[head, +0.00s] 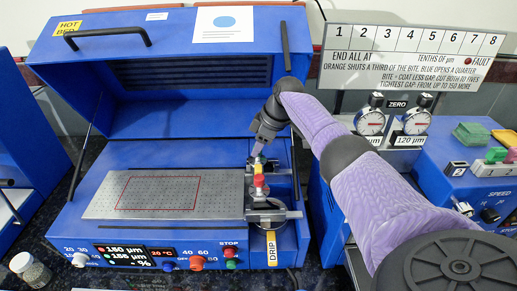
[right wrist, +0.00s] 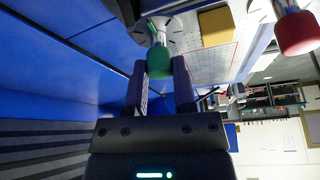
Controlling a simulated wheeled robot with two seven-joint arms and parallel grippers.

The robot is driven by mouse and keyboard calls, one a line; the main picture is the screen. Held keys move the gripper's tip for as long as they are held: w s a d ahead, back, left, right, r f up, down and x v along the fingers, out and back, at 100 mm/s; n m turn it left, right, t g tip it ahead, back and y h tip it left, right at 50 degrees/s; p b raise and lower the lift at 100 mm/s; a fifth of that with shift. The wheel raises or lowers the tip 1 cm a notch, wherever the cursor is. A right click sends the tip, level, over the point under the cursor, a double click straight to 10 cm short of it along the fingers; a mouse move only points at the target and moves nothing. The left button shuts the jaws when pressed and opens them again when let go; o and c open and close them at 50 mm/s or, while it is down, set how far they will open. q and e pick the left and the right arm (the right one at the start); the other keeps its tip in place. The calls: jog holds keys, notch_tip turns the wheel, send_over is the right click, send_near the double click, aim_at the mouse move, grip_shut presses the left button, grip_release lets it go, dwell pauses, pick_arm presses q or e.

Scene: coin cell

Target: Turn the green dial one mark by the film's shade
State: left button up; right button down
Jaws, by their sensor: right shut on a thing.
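The green dial (right wrist: 158,61) is a rounded green knob on a pale round base. In the right wrist view it sits between the fingertips of my right gripper (right wrist: 160,72). In the head view, my right gripper (head: 258,150) reaches down to it at the back of the column of parts right of the plate; the fingers mostly hide it there. A red knob (head: 260,181) stands just in front, and it shows in the right wrist view (right wrist: 297,33), clear of the fingers. The perforated plate (head: 225,190) carries a red rectangle outline; no film is clearly distinguishable. My left gripper is out of view.
The raised blue lid (head: 180,110) stands behind the plate. A display (head: 125,254) and several knobs line the front panel. Two gauges (head: 370,121) stand under a numbered sign (head: 410,57). A blue box with coloured blocks (head: 470,133) is at right.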

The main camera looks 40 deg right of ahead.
dwell(0.5)
jog(key=c, duration=0.5)
grip_release()
jog(key=shift+o, duration=0.3)
jog(key=p+v, duration=0.2)
jog(key=v, duration=0.8)
